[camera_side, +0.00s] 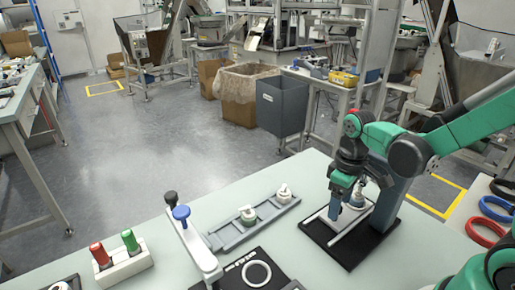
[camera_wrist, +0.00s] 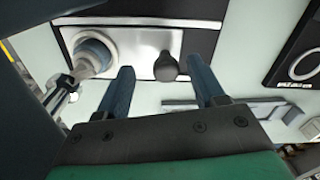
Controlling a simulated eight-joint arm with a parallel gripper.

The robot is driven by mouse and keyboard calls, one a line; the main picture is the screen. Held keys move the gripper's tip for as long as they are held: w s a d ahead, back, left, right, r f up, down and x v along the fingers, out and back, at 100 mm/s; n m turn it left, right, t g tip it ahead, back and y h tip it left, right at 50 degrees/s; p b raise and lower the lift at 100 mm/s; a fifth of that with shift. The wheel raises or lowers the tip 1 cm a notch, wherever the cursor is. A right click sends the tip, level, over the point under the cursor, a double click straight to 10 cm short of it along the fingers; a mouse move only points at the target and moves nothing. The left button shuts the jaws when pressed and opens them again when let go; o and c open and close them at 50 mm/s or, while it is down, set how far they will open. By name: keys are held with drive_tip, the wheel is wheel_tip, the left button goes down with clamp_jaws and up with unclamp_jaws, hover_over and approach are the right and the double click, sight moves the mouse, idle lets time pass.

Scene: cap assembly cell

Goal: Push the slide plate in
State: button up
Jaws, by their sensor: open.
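The slide plate (camera_wrist: 140,42) is a pale metal plate on a black base (camera_side: 346,250); it also shows in the side view (camera_side: 343,224). In the wrist view a dark round knob (camera_wrist: 166,66) stands on its right end. A round pale ring with a grey cylindrical part (camera_wrist: 95,52) sits at its left end. My gripper (camera_wrist: 161,68) is open, with its two blue fingers apart on either side of the knob; I cannot tell whether either touches it. In the side view my gripper (camera_side: 346,205) is low over the plate, hiding part of it.
Red and blue rings (camera_side: 482,222) are at right.

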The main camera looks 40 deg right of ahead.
drive_tip(key=shift+r, duration=2.8)
drive_tip(key=a+r+m+t, duration=0.1)
drive_tip(key=t, duration=0.1)
drive_tip(key=a+r+t, duration=0.1)
drive_tip(key=a+t, duration=0.1)
drive_tip(key=a+r+m+t, duration=0.1)
drive_tip(key=a+t, duration=0.1)
drive_tip(key=t, duration=0.1)
drive_tip(key=shift+w+r+m, duration=0.2)
drive_tip(key=shift+m, duration=0.1)
